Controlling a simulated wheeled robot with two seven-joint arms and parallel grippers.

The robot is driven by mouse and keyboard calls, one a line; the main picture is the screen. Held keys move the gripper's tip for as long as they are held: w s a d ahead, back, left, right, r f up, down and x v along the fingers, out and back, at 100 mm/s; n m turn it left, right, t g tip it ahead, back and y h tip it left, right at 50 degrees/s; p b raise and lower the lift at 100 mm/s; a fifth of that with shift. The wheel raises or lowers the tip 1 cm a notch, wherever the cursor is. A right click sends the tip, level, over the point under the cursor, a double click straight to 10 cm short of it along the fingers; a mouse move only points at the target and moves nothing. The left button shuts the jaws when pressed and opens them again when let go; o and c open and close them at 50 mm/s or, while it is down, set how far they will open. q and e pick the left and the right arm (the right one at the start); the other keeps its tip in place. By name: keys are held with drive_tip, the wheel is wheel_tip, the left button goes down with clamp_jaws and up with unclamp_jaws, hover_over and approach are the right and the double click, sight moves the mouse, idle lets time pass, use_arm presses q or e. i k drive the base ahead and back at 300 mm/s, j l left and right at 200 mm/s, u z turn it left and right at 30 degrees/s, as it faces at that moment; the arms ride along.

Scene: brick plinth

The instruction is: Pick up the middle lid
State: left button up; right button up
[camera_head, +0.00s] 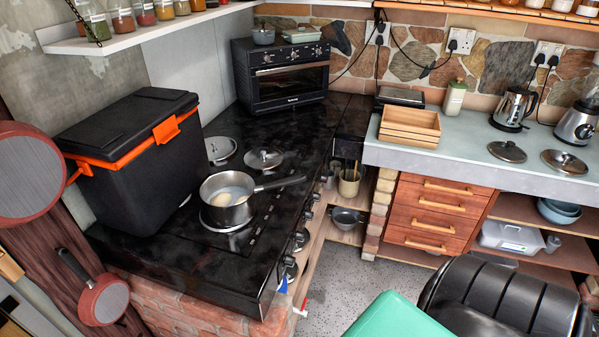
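One metal lid (264,159) lies on the black stove top, behind the saucepan. The middle lid (507,151) of the three, from left to right, lies flat on the grey counter in front of the kettle. Neither of my grippers is in view.
A black cool box (135,160) stands at left. Clear counter lies between crate and middle lid.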

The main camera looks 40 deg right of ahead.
sight(508, 152)
drive_tip(key=z, duration=2.7)
drive_tip(key=i+z, duration=0.1)
drive_tip(key=i, duration=0.5)
drive_tip(key=i+j+z, duration=0.15)
drive_tip(key=i, duration=0.45)
